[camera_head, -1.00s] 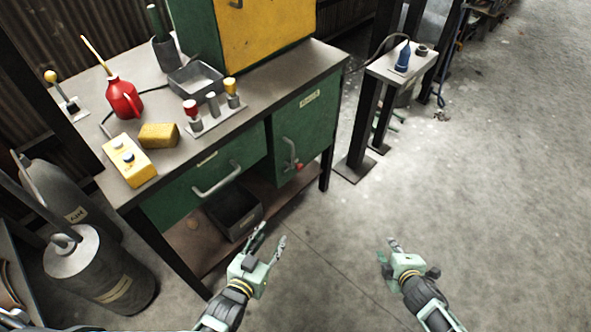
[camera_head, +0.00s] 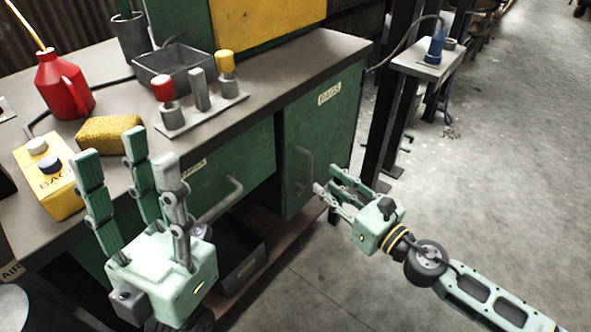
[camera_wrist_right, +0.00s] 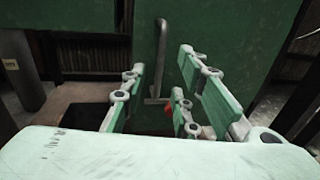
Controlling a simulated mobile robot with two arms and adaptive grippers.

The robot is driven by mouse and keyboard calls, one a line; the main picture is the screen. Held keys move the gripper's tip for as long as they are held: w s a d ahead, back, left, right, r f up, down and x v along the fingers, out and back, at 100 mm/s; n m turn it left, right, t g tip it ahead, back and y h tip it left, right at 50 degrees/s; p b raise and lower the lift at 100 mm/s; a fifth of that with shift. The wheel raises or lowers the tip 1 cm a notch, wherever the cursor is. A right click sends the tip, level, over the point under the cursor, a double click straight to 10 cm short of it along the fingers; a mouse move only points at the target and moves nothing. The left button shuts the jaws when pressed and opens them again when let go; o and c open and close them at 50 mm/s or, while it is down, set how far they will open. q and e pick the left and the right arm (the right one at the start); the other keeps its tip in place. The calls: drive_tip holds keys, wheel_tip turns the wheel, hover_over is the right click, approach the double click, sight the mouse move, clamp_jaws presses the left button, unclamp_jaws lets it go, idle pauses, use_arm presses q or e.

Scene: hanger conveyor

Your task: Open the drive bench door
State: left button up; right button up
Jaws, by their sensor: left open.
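The green bench door (camera_head: 318,125) has a label at its top and a grey bar handle (camera_head: 305,165). It looks closed in the head view. In the right wrist view the handle (camera_wrist_right: 158,62) stands upright in front of the green door (camera_wrist_right: 230,35), between the lines of my spread fingers. My right gripper (camera_head: 327,180) is open and empty, close to the handle at its right. I cannot tell whether it touches. A red part (camera_wrist_right: 171,110) shows partly behind my fingers. My left gripper (camera_head: 127,160) is open, fingers up, in front of the bench's left part.
A green drawer (camera_head: 225,165) with its own handle is left of the door. The benchtop (camera_head: 290,85) holds a red oil can (camera_head: 63,85), a yellow sponge (camera_head: 108,130), a grey tray (camera_head: 172,70) and a yellow button box (camera_head: 45,180).

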sight(309, 187)
drive_tip(key=shift+w+a+r, duration=0.2)
drive_tip(key=shift+a, duration=0.05)
drive_tip(key=x, duration=0.6)
drive_tip(key=shift+w+a, duration=0.15)
drive_tip(key=shift+w, duration=0.1)
drive_tip(key=shift+f, duration=0.1)
clamp_jaws()
